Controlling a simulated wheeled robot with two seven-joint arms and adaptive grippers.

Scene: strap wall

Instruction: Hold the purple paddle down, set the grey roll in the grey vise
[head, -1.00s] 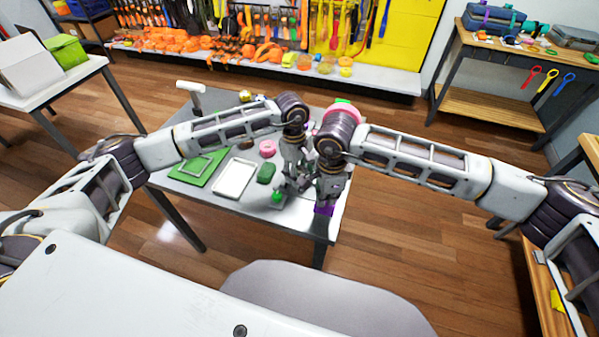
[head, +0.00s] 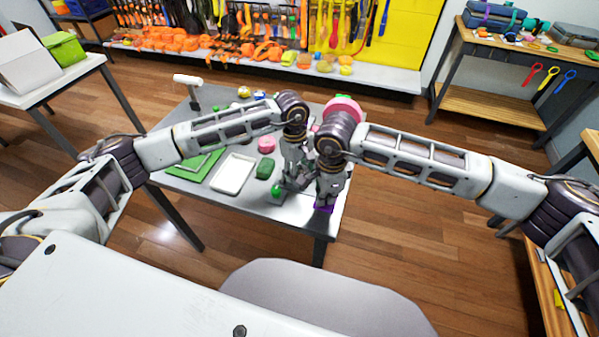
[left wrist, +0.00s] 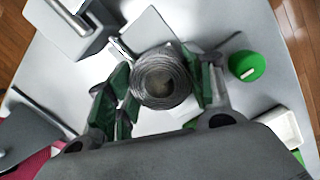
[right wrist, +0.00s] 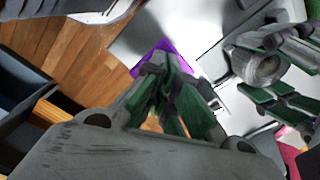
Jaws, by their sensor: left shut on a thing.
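My left gripper (left wrist: 160,90) is shut on the grey roll (left wrist: 165,78), which sits between its green-padded fingers with its round end and centre hole showing. The roll also shows in the right wrist view (right wrist: 258,67). My right gripper (right wrist: 158,75) has its fingers together, with their tips over the purple paddle (right wrist: 176,48). In the head view the purple paddle (head: 324,208) lies under the right gripper at the table's near right corner. Whether the tips touch it I cannot tell. I cannot clearly make out the grey vise; the grippers crowd that area.
A round green thing (left wrist: 247,66) lies close beside the left gripper. A white tray (head: 234,175), a green frame (head: 195,165), a dark green block (head: 265,168) and a pink roll (head: 266,144) are left on the table. The two grippers are very close together.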

